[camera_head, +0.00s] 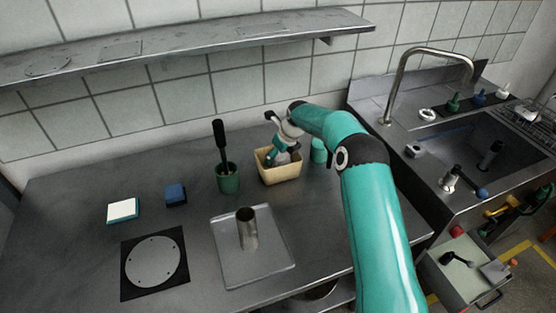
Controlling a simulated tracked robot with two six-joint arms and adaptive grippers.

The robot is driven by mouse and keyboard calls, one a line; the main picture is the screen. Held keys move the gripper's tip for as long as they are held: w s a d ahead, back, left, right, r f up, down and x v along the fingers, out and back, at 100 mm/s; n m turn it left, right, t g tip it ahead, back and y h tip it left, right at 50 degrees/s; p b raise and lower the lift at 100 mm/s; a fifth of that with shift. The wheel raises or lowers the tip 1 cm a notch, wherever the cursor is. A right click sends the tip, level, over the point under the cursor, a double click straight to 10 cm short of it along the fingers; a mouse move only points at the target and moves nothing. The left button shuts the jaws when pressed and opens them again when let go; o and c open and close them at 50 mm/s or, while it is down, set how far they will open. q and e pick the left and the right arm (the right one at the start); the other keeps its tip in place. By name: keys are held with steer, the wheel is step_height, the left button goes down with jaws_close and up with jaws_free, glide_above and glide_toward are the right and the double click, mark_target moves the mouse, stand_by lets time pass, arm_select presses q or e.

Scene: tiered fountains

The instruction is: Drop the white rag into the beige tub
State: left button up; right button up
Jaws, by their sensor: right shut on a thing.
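The beige tub (281,174) stands on the steel counter near the back wall, upright and open at the top. My right gripper (283,158) reaches down over the tub, its fingers at or just inside the opening. It is shut on a small pale thing, which looks like the white rag, mostly hidden by the fingers and the tub's wall. I cannot tell whether the rag touches the tub's floor. My left gripper is not in view.
A green pot with a black-handled brush (228,178) stands just left of the tub, and a teal cup (318,151) just right. A steel tray with a post (252,260), a blue block (175,194) and a white-topped pad (123,210) lie nearer. A shelf (190,42) overhangs behind.

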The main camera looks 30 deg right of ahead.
mark_target(278, 161)
step_height(278, 161, down, 3)
steer(key=shift+r, duration=0.15)
steer(key=shift+f+b, duration=0.35)
steer(key=shift+f, duration=0.25)
steer(key=o, duration=1.2)
steer(key=shift+o, duration=0.2)
steer(key=shift+r, duration=0.15)
steer(key=shift+r+p, duration=0.25)
steer(key=shift+p, duration=0.05)
steer(key=b+v, duration=0.1)
steer(key=v, duration=1.1)
steer(key=shift+r+b, duration=0.25)
steer(key=shift+b, duration=0.15)
